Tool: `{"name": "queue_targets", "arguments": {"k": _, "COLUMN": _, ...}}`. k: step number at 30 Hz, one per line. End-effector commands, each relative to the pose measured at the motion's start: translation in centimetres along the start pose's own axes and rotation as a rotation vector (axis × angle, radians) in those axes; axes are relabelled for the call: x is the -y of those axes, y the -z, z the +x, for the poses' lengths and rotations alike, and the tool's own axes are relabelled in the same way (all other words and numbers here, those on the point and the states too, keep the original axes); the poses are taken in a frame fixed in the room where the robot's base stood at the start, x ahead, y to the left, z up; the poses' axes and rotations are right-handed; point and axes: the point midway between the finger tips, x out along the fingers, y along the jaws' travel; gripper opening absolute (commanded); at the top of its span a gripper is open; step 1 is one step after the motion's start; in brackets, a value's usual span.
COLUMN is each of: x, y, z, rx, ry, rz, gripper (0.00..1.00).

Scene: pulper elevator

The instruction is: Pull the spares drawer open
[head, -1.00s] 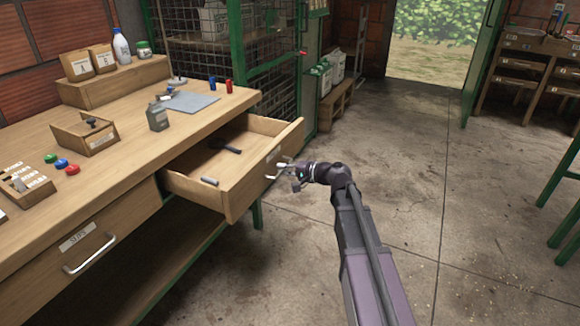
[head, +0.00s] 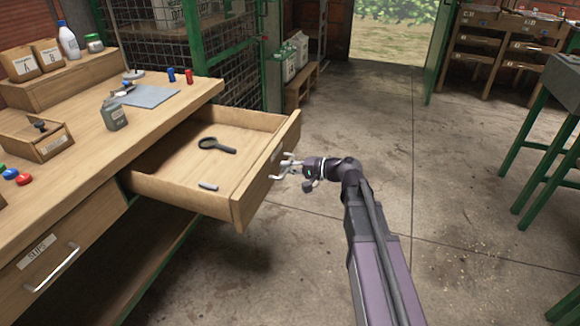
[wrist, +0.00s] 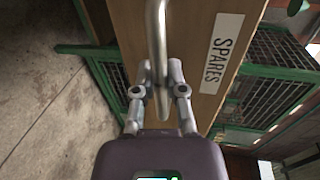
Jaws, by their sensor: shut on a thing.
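The spares drawer (head: 200,209) stands far out from the bench. My gripper (head: 288,166) is at the drawer front. In the wrist view my gripper (wrist: 159,90) is shut on the metal bar handle (wrist: 157,32), with a finger on each side of it.
The wooden bench (head: 80,130) carries a grey tin, a small box and boxes on a riser. A closed slips drawer (head: 52,262) is at lower left. A green mesh cage (head: 225,60) stands behind. The concrete floor (head: 400,130) is open to the right.

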Motion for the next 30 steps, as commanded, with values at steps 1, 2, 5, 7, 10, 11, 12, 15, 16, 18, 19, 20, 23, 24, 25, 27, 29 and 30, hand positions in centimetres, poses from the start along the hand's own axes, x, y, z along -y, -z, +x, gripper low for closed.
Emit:
{"name": "queue_targets", "arguments": {"k": 1, "x": 0.01, "y": -0.23, "z": 0.14, "rx": 0.004, "ry": 0.000, "rz": -0.001, "gripper": 0.00}}
{"name": "queue_targets", "arguments": {"k": 2, "x": 0.03, "y": -0.29, "z": 0.21, "rx": 0.006, "ry": 0.000, "rz": -0.001, "gripper": 0.00}}
{"name": "queue_targets", "arguments": {"k": 5, "x": 0.07, "y": -0.44, "z": 0.43, "rx": 0.009, "ry": -0.001, "rz": -0.002, "gripper": 0.00}}
{"name": "queue_targets", "arguments": {"k": 7, "x": 0.09, "y": -0.54, "z": 0.55, "rx": 0.012, "ry": -0.001, "rz": -0.002, "gripper": 0.00}}
{"name": "queue_targets", "arguments": {"k": 10, "x": 0.11, "y": -0.66, "z": 0.66, "rx": 0.014, "ry": -0.001, "rz": -0.003, "gripper": 0.21}}
{"name": "queue_targets", "arguments": {"k": 11, "x": 0.11, "y": -0.69, "z": 0.68, "rx": 0.015, "ry": -0.001, "rz": -0.003, "gripper": 0.30}}
{"name": "queue_targets", "arguments": {"k": 12, "x": 0.12, "y": -0.69, "z": 0.70, "rx": 0.015, "ry": -0.001, "rz": -0.003, "gripper": 0.42}}
{"name": "queue_targets", "arguments": {"k": 15, "x": 0.13, "y": -0.66, "z": 0.72, "rx": 0.014, "ry": -0.001, "rz": -0.003, "gripper": 0.51}}
{"name": "queue_targets", "arguments": {"k": 16, "x": 0.13, "y": -0.65, "z": 0.72, "rx": 0.014, "ry": -0.001, "rz": -0.003, "gripper": 0.51}}
{"name": "queue_targets", "arguments": {"k": 18, "x": 0.13, "y": -0.62, "z": 0.73, "rx": 0.014, "ry": -0.001, "rz": -0.003, "gripper": 0.51}}
{"name": "queue_targets", "arguments": {"k": 19, "x": 0.14, "y": -0.62, "z": 0.73, "rx": 0.014, "ry": 0.000, "rz": -0.003, "gripper": 0.51}}
{"name": "queue_targets", "arguments": {"k": 20, "x": 0.14, "y": -0.61, "z": 0.73, "rx": 0.014, "ry": 0.000, "rz": -0.003, "gripper": 0.51}}
{"name": "queue_targets", "arguments": {"k": 23, "x": 0.14, "y": -0.58, "z": 0.74, "rx": 0.013, "ry": 0.000, "rz": -0.003, "gripper": 0.51}}
{"name": "queue_targets", "arguments": {"k": 24, "x": 0.14, "y": -0.58, "z": 0.74, "rx": 0.013, "ry": 0.000, "rz": -0.003, "gripper": 0.51}}
{"name": "queue_targets", "arguments": {"k": 25, "x": 0.14, "y": -0.58, "z": 0.73, "rx": 0.013, "ry": 0.000, "rz": -0.003, "gripper": 0.51}}
{"name": "queue_targets", "arguments": {"k": 27, "x": 0.14, "y": -0.56, "z": 0.73, "rx": 0.013, "ry": 0.000, "rz": -0.003, "gripper": 0.51}}
{"name": "queue_targets", "arguments": {"k": 29, "x": 0.14, "y": -0.55, "z": 0.72, "rx": 0.012, "ry": 0.000, "rz": -0.003, "gripper": 0.51}}
{"name": "queue_targets", "arguments": {"k": 30, "x": 0.14, "y": -0.55, "z": 0.72, "rx": 0.012, "ry": 0.000, "rz": -0.003, "gripper": 0.51}}
